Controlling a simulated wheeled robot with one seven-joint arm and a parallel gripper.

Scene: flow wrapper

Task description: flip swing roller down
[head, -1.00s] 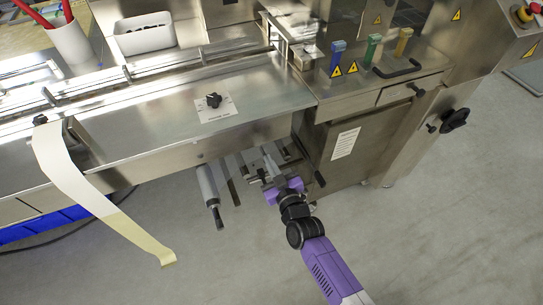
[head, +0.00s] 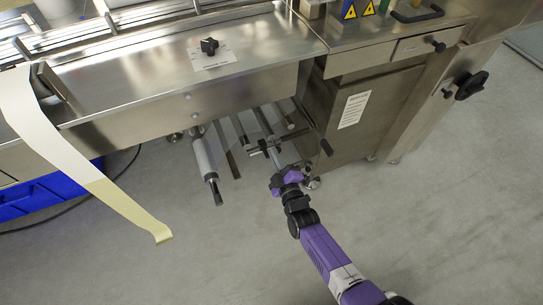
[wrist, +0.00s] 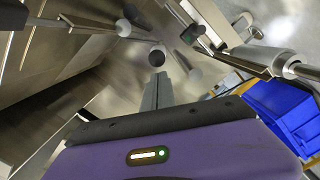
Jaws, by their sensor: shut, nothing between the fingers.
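My gripper (head: 272,155) reaches in under the machine's front edge in the head view. In the wrist view its fingers (wrist: 157,92) are pressed together with nothing between them. Several rollers and bars hang below the machine. A thick white roller (head: 203,158) is to the left of my gripper, with thinner grey bars between them. A crossbar (head: 288,138) lies by my fingertips. In the wrist view a dark round bar end (wrist: 157,57) shows just beyond the fingertips; I cannot tell whether they touch. Which of these is the swing roller is unclear.
A steel cabinet (head: 365,115) stands close on the right of my gripper. A cream film strip (head: 110,190) hangs at the left, near a blue bin (head: 45,192), which also shows in the wrist view (wrist: 287,115). The floor in front is clear.

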